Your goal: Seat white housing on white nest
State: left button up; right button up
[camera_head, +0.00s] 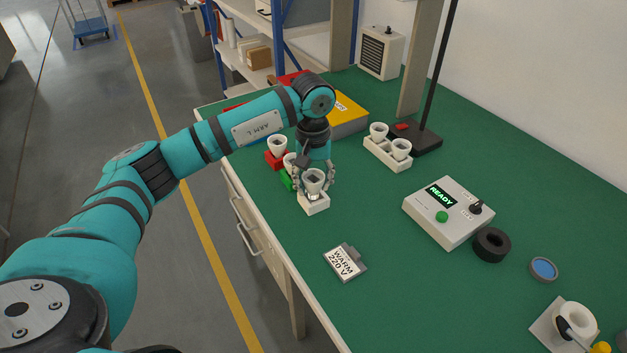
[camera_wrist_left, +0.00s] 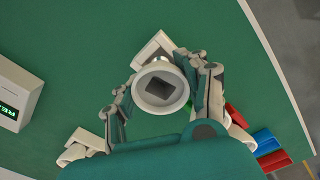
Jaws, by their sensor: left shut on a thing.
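The white housing (camera_head: 315,176) is a cup-shaped piece with a dark square opening, held upright between the fingers of my left gripper (camera_head: 314,181). The white nest (camera_head: 315,205) is a small white block on the green bench directly below it. In the left wrist view the housing (camera_wrist_left: 160,106) shows its round rim, with my left gripper's fingers (camera_wrist_left: 163,92) closed on both sides. Part of the nest (camera_wrist_left: 151,49) shows behind the housing there. I cannot tell whether the housing touches the nest. My right gripper is not in view.
A red nest (camera_head: 271,160) and a green nest (camera_head: 286,181) stand close behind the gripper. A white rack (camera_head: 385,156) holds two cups to the right. A WARM 220 V sign (camera_head: 345,262) stands in front. A READY control box (camera_head: 448,213) is further right.

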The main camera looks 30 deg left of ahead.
pick_arm(q)
jog(key=shift+f+b, duration=0.7)
jog(key=shift+f, duration=0.15)
dwell(0.6)
jog(key=o, duration=1.3)
jog(key=shift+r, duration=0.15)
notch_tip(320, 180, up, 12)
